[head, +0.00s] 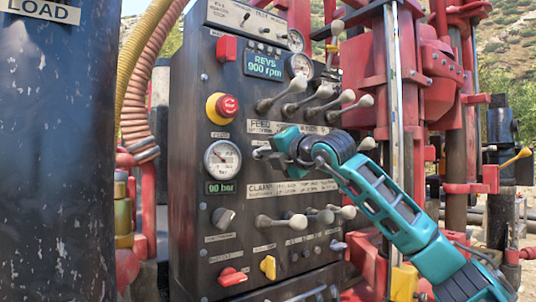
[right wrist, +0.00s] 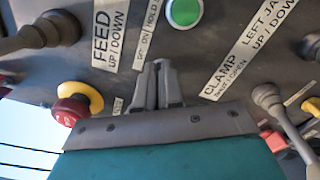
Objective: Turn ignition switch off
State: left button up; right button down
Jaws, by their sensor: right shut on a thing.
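The dark control panel (head: 190,170) stands upright in the middle of the head view. My right gripper (head: 263,153) is at its face, between the FEED label (head: 284,127) and the CLAMP label (head: 290,187). In the right wrist view the gripper's fingers (right wrist: 161,84) are close together, pointing at the panel between the same labels. They are shut on a small control, which the fingers hide. I cannot read which control is the ignition switch. My left gripper is out of view.
A red emergency stop (head: 222,108) on a yellow base and a round gauge (head: 222,159) are left of the gripper. Ball-ended levers (head: 300,84) stick out above and below it. The display (head: 265,65) reads REVS 900 rpm. A green button (right wrist: 183,11) is near the fingers.

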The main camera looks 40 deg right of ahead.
dwell(0.5)
jog(key=n, duration=1.1)
jog(key=shift+a+n+p, duration=0.2)
jog(key=shift+n+p, duration=0.1)
jog(key=shift+n, duration=0.1)
dwell(0.4)
jog(key=c, duration=1.3)
grip_release()
jog(key=shift+r, duration=0.1)
